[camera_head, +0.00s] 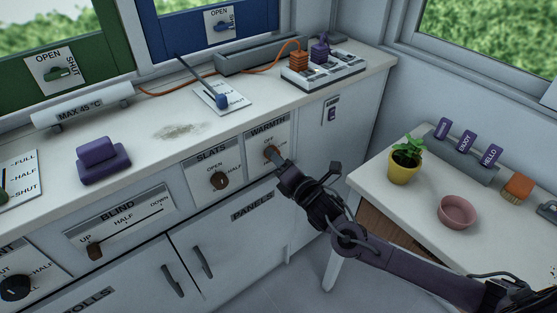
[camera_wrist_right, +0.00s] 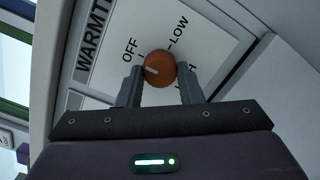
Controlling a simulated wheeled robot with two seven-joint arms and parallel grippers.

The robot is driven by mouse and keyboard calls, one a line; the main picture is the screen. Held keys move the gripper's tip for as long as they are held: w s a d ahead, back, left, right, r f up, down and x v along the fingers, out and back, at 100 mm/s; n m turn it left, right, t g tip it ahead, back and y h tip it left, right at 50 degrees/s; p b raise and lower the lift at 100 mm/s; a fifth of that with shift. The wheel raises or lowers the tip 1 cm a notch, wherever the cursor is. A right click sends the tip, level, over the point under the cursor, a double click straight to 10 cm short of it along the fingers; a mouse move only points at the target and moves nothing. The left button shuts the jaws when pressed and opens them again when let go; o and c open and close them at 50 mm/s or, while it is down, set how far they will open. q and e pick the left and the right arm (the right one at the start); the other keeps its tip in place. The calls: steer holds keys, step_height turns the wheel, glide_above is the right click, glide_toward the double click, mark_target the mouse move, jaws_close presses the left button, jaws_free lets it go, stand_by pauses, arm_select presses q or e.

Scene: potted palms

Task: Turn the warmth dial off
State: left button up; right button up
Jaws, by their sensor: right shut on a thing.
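The warmth dial is an orange-brown round knob (camera_head: 270,152) on a white plate marked WARMTH (camera_head: 268,131) on the counter front. In the right wrist view the knob (camera_wrist_right: 160,64) has a white pointer mark on its left part, toward the OFF side. OFF is printed at upper left, LOW at upper right, and a partly hidden label at lower right. My right gripper (camera_head: 278,160) is at the dial. In its wrist view the two fingers (camera_wrist_right: 160,78) stand on either side of the knob, shut on it. My left gripper is not in view.
The SLATS dial (camera_head: 220,181) is just left of the warmth plate, with the BLIND slider (camera_head: 95,251) farther left. A side table (camera_head: 397,205) at right holds a potted plant (camera_head: 405,160) and a pink bowl (camera_head: 457,212). My right arm passes in front of it.

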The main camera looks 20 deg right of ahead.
stand_by(0.5)
steer(key=o, duration=1)
steer(key=v, duration=0.7)
steer(key=shift+s, duration=0.4)
